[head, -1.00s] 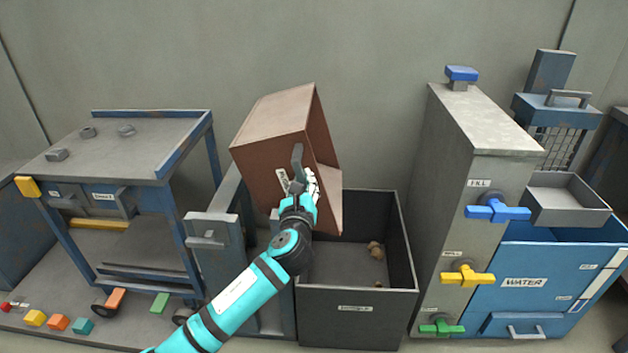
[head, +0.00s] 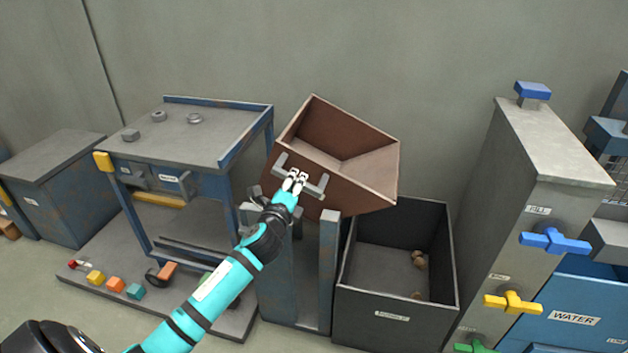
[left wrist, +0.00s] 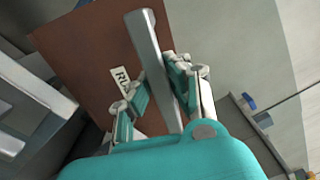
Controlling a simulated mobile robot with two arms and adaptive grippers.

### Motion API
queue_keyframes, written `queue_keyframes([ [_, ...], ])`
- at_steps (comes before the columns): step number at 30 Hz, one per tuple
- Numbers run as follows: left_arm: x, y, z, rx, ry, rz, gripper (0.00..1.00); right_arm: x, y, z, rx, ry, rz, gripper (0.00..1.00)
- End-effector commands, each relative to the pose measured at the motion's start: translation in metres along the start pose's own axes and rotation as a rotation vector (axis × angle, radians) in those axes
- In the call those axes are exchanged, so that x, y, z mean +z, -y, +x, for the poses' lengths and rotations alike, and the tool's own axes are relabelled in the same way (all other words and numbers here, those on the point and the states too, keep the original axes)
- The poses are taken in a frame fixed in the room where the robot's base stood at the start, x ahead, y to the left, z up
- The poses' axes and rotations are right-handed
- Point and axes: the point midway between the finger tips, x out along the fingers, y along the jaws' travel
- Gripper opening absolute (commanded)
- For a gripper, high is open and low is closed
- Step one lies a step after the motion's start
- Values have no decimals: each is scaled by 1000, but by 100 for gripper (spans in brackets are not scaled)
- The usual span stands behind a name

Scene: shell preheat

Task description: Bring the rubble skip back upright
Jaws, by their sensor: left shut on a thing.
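The rubble skip (head: 348,190) is a brown open-topped box on a blue-grey stand (head: 328,265). It is tilted down to the right, with its open top and empty-looking inside facing up. A grey bar handle (head: 316,187) is on its front face. My left gripper (head: 294,178) is shut on this handle. In the left wrist view the handle (left wrist: 152,62) passes between the fingers (left wrist: 168,92), in front of the brown face (left wrist: 90,50) with a partly hidden label. My right gripper does not show.
A dark open bin (head: 392,318) with a few brown lumps (head: 418,260) stands right of the skip. A grey cabinet (head: 535,190) with coloured valves is further right. A blue workbench (head: 205,140) is on the left, with coloured blocks (head: 115,285) on its base.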

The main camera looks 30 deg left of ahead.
Motion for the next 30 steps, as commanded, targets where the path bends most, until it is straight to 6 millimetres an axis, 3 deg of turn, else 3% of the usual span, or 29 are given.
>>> queue_keyframes([
  [6,19,-32,0,3,3,-179,0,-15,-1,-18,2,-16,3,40],
  [13,29,-56,0,3,2,-323,0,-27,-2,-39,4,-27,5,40],
  [21,34,-70,0,1,1,-409,0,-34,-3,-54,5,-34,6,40],
  [30,35,-74,0,4,1,-436,0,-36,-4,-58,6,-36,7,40],
])
